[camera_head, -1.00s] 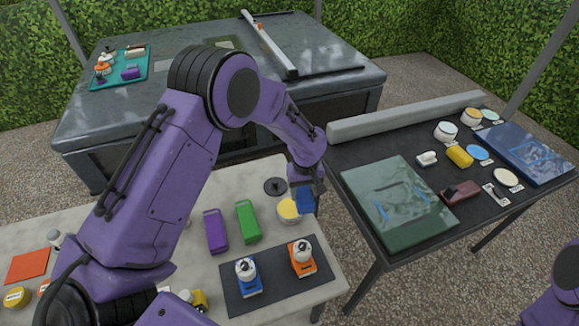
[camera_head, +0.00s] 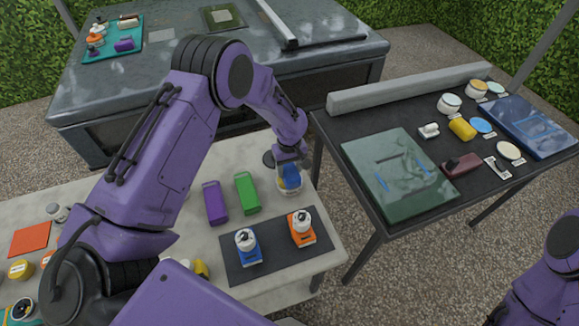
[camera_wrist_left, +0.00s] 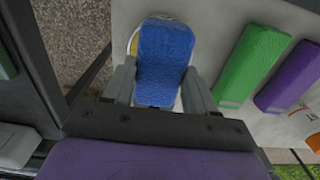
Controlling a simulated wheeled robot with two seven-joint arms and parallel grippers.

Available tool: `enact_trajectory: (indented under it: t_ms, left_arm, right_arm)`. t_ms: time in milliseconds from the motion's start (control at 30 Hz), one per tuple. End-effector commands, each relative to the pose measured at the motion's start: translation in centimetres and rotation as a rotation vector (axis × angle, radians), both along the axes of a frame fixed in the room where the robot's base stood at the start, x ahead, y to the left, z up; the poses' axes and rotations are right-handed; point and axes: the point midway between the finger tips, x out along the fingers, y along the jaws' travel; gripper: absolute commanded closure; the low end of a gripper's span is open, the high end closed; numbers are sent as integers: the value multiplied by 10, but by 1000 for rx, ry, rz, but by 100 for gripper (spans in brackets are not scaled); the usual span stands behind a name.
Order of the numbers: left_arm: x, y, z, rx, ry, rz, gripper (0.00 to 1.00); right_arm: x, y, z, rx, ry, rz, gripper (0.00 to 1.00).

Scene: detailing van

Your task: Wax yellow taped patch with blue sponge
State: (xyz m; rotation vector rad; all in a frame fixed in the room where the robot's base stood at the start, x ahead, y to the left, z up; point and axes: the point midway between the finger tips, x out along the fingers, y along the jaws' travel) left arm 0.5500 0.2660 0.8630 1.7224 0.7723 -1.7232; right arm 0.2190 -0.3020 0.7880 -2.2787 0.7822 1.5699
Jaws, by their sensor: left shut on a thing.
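My left gripper (camera_head: 289,163) is shut on the blue sponge (camera_head: 290,177) at the right end of the near pale table. The sponge also shows between the fingers in the left wrist view (camera_wrist_left: 165,60). It is over a round white tub (camera_head: 290,190) with yellow contents. It covers most of the tub, and I cannot tell whether they touch. A dark square patch with a pale yellowish outline (camera_head: 222,17) is on the far grey hood; its tape colour is too small to be sure of. My right gripper is out of view.
Purple (camera_head: 214,203) and green (camera_head: 247,193) blocks lie left of the tub. The right black table holds a green panel (camera_head: 400,175), a blue panel and several small items. A long bar crosses the hood.

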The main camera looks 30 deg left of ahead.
Motion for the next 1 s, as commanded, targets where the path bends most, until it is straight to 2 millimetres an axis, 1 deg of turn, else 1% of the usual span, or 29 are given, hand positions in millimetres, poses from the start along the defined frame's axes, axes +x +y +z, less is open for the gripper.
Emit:
enact_trajectory:
  t_ms: [533,1000]
  left_arm:
    - [0,0,1,0,0,0,78]
    - [0,0,-4,0,0,0,78]
  right_arm:
    - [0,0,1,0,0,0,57]
    - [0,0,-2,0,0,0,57]
